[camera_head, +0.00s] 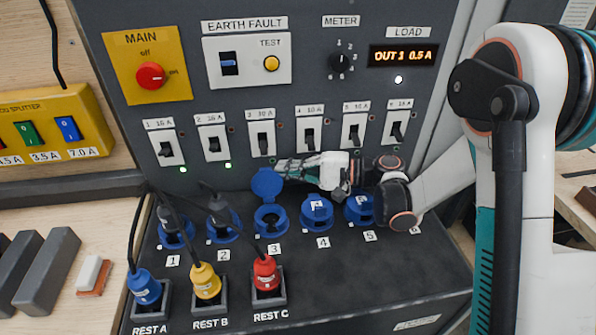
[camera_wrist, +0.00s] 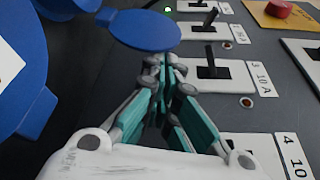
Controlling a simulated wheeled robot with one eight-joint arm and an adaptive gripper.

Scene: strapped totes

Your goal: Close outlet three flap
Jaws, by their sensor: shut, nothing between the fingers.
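Outlet three (camera_head: 271,222) is a blue socket above the label 3 on the black panel. Its round blue flap (camera_head: 267,183) stands open, raised against the panel's upright face. The flap also shows in the wrist view (camera_wrist: 147,32), just beyond my fingertips. My gripper (camera_head: 281,168) is shut and empty, just right of the flap's upper edge and below the row of switches. Its teal fingers also show in the wrist view (camera_wrist: 163,75). I cannot tell whether the fingertips touch the flap.
Outlet four (camera_head: 317,212) and outlet five (camera_head: 359,209) have lowered flaps. Outlet one (camera_head: 174,236) and outlet two (camera_head: 222,228) have dark cables at them. Blue, yellow and red (camera_head: 265,272) plugs stand in rests in front. Several switches (camera_head: 262,140) are close above my gripper.

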